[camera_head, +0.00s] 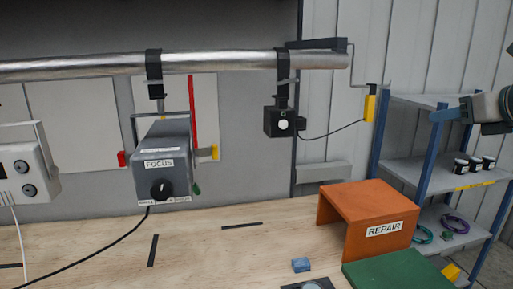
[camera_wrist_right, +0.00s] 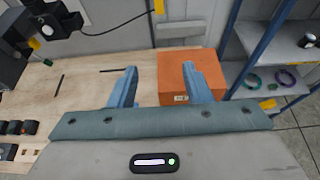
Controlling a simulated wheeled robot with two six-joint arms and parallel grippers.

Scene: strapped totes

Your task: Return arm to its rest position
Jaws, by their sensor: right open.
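My right gripper (camera_head: 446,114) is at the right edge of the head view, raised in front of the blue shelf rack, with part of its arm cut off by the frame. In the right wrist view my right gripper (camera_wrist_right: 160,69) has its two blue fingers spread wide apart with nothing between them. Beyond the fingers, the orange REPAIR box (camera_wrist_right: 187,66) stands on the bench, partly covered by the right finger. My left gripper shows in neither view.
The REPAIR box (camera_head: 370,206) and a green surface (camera_head: 400,271) are at the bench's right. A blue shelf rack (camera_head: 437,170) stands beyond. A grey FOCUS box (camera_head: 163,160) hangs from a metal rail (camera_head: 220,62). The wooden bench (camera_head: 215,250) is mostly clear.

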